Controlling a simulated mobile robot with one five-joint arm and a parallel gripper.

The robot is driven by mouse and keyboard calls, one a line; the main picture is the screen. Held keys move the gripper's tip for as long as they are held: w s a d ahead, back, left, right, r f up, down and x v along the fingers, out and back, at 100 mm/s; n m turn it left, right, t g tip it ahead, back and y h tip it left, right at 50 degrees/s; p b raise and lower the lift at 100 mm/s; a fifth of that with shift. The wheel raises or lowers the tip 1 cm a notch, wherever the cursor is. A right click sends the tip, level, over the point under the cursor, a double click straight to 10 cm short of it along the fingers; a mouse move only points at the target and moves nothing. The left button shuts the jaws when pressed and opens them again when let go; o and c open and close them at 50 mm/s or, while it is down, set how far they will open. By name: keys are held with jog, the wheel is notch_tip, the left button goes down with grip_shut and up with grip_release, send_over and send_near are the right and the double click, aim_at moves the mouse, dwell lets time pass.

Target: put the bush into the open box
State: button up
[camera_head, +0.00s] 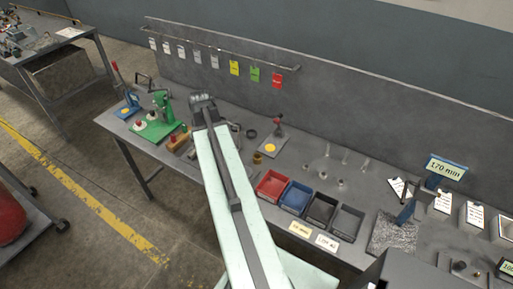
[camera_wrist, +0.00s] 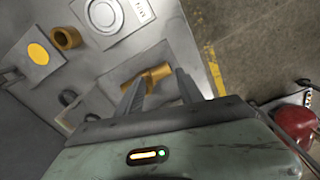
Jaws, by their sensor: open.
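A short brass bush (camera_head: 257,158) stands on the bench right of my arm; it also shows in the wrist view (camera_wrist: 66,38). A second brass cylindrical piece (camera_wrist: 157,74) lies tilted in or on a grey, light-edged holder (camera_wrist: 118,72), just beyond my fingertips; my arm hides it in the head view. My gripper (camera_wrist: 160,88) is open, its two fingers apart with nothing clearly held between them; in the head view it is over the bench's left half (camera_head: 203,102). Open-topped boxes stand at the front edge: red (camera_head: 272,184), blue (camera_head: 296,197), black (camera_head: 321,210) and grey (camera_head: 347,222).
A stand with a yellow disc (camera_head: 270,147) is close to the brass bush. A dark ring (camera_head: 251,133) lies nearby. The grey back panel (camera_head: 330,100) bounds the bench.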

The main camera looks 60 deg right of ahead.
jog(key=m, duration=0.2)
send_over(257, 156)
jog(key=shift+s+f, duration=0.2)
jog(key=shift+f, duration=0.15)
jog(key=f+b, duration=0.8)
jog(key=shift+w+f, duration=0.1)
jog(key=shift+w, duration=0.1)
jog(key=shift+r, duration=0.2)
grip_shut()
